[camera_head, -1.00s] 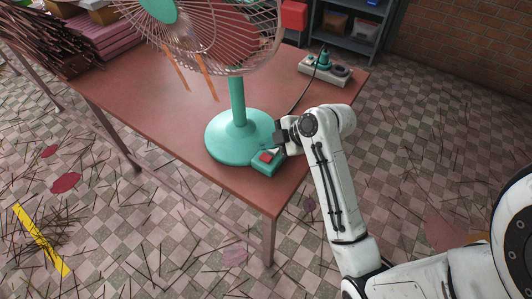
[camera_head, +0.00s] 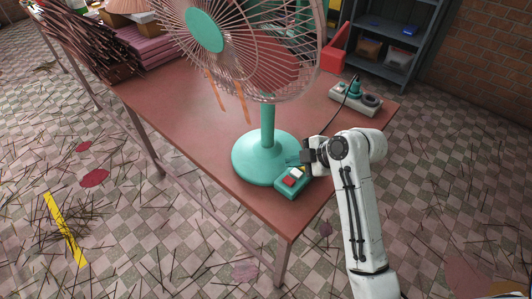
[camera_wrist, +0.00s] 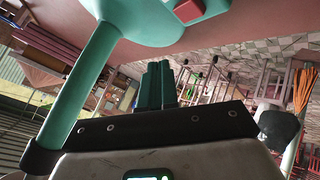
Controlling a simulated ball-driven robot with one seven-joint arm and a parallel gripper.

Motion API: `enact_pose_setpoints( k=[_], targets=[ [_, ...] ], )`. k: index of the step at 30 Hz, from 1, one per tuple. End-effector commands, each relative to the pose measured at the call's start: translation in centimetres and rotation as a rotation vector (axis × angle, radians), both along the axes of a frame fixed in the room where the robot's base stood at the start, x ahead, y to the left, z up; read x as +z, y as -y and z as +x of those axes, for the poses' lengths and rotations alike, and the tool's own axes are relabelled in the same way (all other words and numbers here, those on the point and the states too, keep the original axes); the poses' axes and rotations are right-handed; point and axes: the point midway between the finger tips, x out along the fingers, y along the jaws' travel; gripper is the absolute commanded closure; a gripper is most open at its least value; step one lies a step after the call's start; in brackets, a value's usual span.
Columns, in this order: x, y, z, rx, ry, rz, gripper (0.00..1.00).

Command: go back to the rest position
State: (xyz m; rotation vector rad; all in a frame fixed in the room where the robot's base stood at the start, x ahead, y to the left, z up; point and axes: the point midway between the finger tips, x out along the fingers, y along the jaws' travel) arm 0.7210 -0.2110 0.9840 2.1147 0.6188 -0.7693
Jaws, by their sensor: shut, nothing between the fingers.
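My gripper (camera_head: 296,160) is beside the teal fan base (camera_head: 262,158), just behind the teal switch box (camera_head: 291,182) at the table's front right. In the wrist view the teal fingers (camera_wrist: 158,84) are together with nothing between them. The red switch (camera_head: 290,181) on the box is uncovered, and a red switch also shows at the top of the wrist view (camera_wrist: 188,10). The fan (camera_head: 235,40) stands upright on its post. Whether my fingers touch the base or box cannot be told.
The reddish table (camera_head: 190,115) is bare left of the fan. A power strip (camera_head: 355,100) with a plug and cord lies at its back right corner. Bundles of dark sticks (camera_head: 90,45) are at the far left. A grey shelf (camera_head: 400,50) stands behind. Sticks litter the floor.

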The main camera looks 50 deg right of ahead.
Motion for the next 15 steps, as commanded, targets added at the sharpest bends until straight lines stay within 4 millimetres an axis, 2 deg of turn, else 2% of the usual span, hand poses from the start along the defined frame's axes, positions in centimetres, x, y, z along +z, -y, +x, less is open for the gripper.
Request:
enact_pose_setpoints(
  k=[9, 11, 15],
  targets=[
    [-0.3, -0.5, -0.1, -0.007, -0.014, 0.014, 1.00],
    [-1.0, -1.5, -0.4, -0.025, -0.042, 0.043, 1.00],
    [-3.9, -5.7, -2.3, -0.134, -0.185, 0.164, 1.00]
  ],
)
